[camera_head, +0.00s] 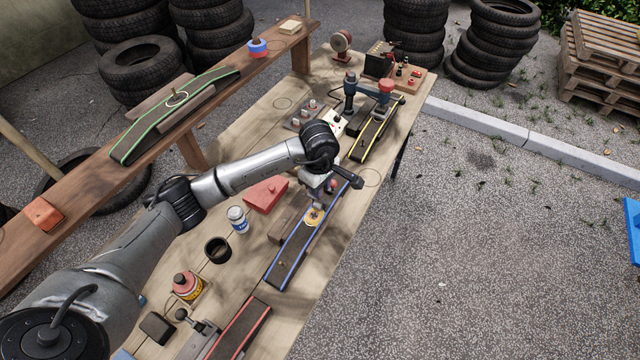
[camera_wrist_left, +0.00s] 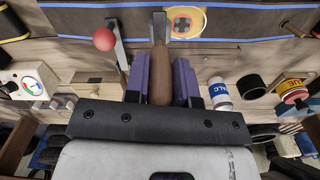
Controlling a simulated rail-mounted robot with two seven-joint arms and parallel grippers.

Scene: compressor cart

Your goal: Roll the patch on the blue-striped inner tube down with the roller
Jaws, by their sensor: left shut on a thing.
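The blue-striped inner tube (camera_head: 288,258) lies flat along the front edge of the bench, and its dark band runs across the top of the left wrist view (camera_wrist_left: 90,20). The patch (camera_head: 313,215), yellow-orange with a grey centre, sits on it and also shows in the left wrist view (camera_wrist_left: 188,22). My left gripper (camera_wrist_left: 160,78) is shut on the roller (camera_wrist_left: 160,72) by its brown wooden handle. The roller's metal end is over the tube, beside the patch; I cannot tell whether it touches. In the head view the left gripper (camera_head: 320,190) is just beyond the patch. My right gripper is not in view.
A red-knobbed lever (camera_wrist_left: 104,39) stands close beside the gripper. A talc can (camera_head: 237,219), black cup (camera_head: 217,250), red box (camera_head: 266,194) and red-yellow tin (camera_head: 187,286) stand nearby. Yellow-striped (camera_head: 368,138) and red-striped (camera_head: 240,328) tubes lie at either end.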

